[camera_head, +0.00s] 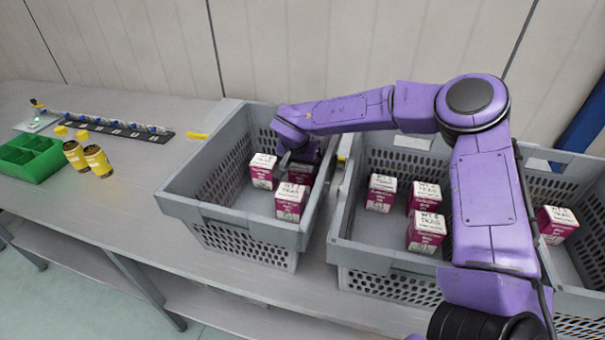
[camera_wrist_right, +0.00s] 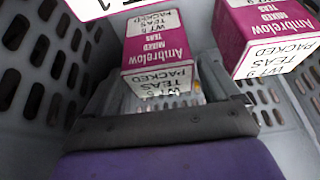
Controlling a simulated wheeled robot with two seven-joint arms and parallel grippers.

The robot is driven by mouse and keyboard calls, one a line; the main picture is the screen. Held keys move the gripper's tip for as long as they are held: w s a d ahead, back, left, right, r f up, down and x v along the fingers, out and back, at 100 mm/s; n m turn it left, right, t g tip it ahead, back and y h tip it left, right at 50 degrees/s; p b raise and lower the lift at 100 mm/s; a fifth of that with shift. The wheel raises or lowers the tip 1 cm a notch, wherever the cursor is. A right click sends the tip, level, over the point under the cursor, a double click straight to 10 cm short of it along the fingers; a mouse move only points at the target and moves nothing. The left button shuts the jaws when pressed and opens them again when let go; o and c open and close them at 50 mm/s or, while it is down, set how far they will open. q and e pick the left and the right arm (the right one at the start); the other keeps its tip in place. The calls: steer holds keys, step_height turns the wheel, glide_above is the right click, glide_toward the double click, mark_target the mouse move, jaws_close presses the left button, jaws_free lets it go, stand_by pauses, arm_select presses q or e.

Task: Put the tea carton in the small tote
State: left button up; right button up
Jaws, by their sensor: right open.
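The tea cartons are small magenta and white boxes marked as teas. In the head view several stand in grey totes. The left grey tote (camera_head: 180,207) holds a carton (camera_head: 262,171) at left, one (camera_head: 289,202) in front and one (camera_head: 301,174) behind, partly hidden by my arm. My right gripper (camera_head: 289,158) is open, down inside this tote among the cartons. In the right wrist view a carton (camera_wrist_right: 157,50) is just ahead, between the finger sides; contact cannot be told. Another carton (camera_wrist_right: 268,38) is at right. My left gripper is not in view.
A middle grey tote (camera_head: 345,250) holds more cartons, and a right grey tote (camera_head: 585,160) shows one (camera_head: 556,224). A green divided bin (camera_head: 30,157) and yellow bottles (camera_head: 97,160) stand at left on the grey bench (camera_head: 125,195). My right arm spans the middle tote.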

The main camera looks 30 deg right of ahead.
steer(key=v, duration=0.7)
steer(key=shift+s+r, duration=0.15)
steer(key=shift+r, duration=0.1)
steer(key=shift+a, duration=0.1)
